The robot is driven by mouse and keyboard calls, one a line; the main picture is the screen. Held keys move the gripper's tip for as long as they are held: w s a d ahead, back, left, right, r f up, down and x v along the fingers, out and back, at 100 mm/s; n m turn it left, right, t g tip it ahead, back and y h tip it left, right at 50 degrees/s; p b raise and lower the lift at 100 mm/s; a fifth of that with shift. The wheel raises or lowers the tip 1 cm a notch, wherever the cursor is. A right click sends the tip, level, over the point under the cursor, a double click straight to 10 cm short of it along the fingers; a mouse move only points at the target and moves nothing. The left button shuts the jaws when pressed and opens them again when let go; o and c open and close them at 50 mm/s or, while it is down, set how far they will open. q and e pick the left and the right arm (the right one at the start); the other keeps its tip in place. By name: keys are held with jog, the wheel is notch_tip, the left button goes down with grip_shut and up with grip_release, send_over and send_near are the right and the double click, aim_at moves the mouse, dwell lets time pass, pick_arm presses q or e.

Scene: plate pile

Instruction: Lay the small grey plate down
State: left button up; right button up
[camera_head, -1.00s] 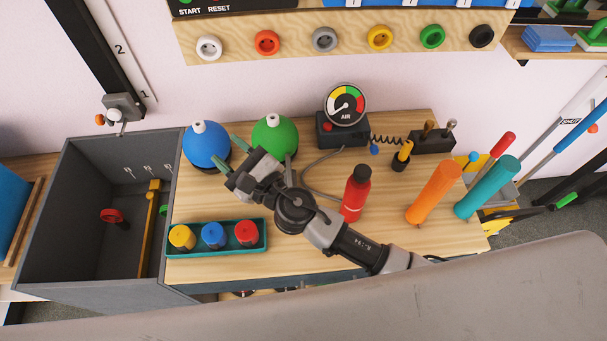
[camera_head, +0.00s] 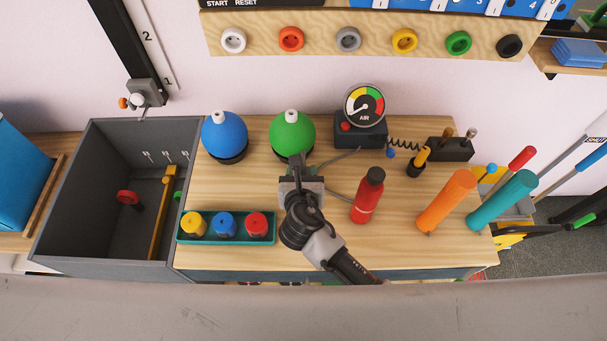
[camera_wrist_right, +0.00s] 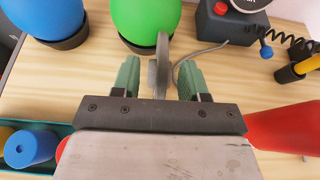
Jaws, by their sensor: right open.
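The small grey plate (camera_wrist_right: 162,68) appears to stand on edge, thin and nearly edge-on, between the green fingers of my right gripper (camera_wrist_right: 159,80) in the right wrist view. A gap shows on each side of it, clearest on the left. In the head view my right gripper (camera_head: 298,170) is over the wooden bench, just in front of the green ball (camera_head: 293,134), and mostly hides the plate. The jaws are open around the plate. Whether the plate's lower edge touches the bench is hidden. My left gripper is out of view.
A blue ball (camera_head: 224,134) stands left of the green one. A teal tray (camera_head: 228,241) with coloured caps is at the front left. A red bottle (camera_head: 368,196) stands close on the right, the air gauge (camera_head: 364,108) behind. Bare bench (camera_head: 245,188) lies left of the gripper.

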jog(key=x, duration=0.5)
jog(key=shift+d+b, duration=0.2)
jog(key=shift+b, duration=0.15)
jog(key=shift+s, duration=0.1)
grip_shut()
dwell(0.8)
jog(key=shift+r, duration=0.15)
